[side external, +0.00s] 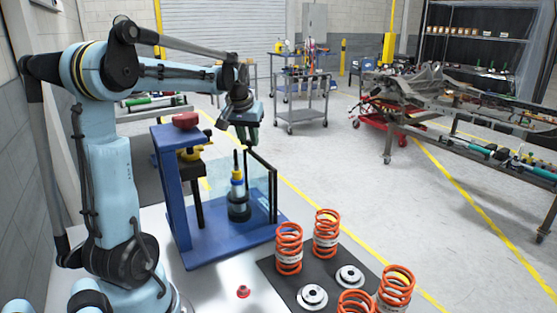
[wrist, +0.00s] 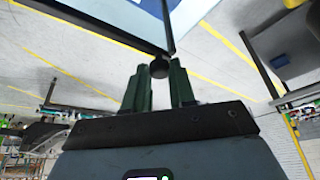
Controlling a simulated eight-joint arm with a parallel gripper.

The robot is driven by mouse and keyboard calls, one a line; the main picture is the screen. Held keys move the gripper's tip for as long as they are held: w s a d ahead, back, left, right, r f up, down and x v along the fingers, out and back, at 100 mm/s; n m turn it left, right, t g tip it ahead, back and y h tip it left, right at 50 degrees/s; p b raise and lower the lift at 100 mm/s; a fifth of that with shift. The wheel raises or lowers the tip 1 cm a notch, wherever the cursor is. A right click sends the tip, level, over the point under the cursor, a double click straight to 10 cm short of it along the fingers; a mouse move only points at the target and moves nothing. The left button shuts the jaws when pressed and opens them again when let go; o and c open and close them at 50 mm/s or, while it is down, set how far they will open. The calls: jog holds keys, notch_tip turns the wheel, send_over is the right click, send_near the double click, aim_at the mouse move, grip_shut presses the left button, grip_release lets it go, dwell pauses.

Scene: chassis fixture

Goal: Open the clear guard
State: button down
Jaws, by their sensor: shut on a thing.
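The clear guard (side external: 274,198) is a transparent panel with a black frame at the front right of the blue press stand (side external: 172,190). A damper (side external: 237,196) with a blue and yellow top stands upright on the stand's base and shows through the panel. My gripper (side external: 247,140) is at the upper end of the guard's frame. In the wrist view my gripper's green fingers (wrist: 159,78) are shut on a round black knob (wrist: 158,68), where dark frame bars of the guard meet. How far the guard stands open is hard to tell.
Orange springs (side external: 289,248) and silver discs (side external: 312,297) sit on a dark mat (side external: 279,282) at front right. A small red part (side external: 243,292) lies on the white table.

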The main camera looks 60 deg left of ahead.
jog(key=shift+w, duration=0.1)
jog(key=w+d+m+t+h, duration=0.1)
jog(key=w+d+m+h, duration=0.25)
jog(key=w+m, duration=0.6)
jog(key=w+d+m+g+h, duration=0.1)
jog(key=w+d+m+h, duration=0.2)
jog(key=d+m, duration=0.5)
jog(key=shift+w+d, duration=0.75)
jog(key=shift+d, duration=0.05)
jog(key=shift+m, duration=0.25)
jog(key=c, duration=0.9)
grip_release()
jog(key=shift+c, duration=0.2)
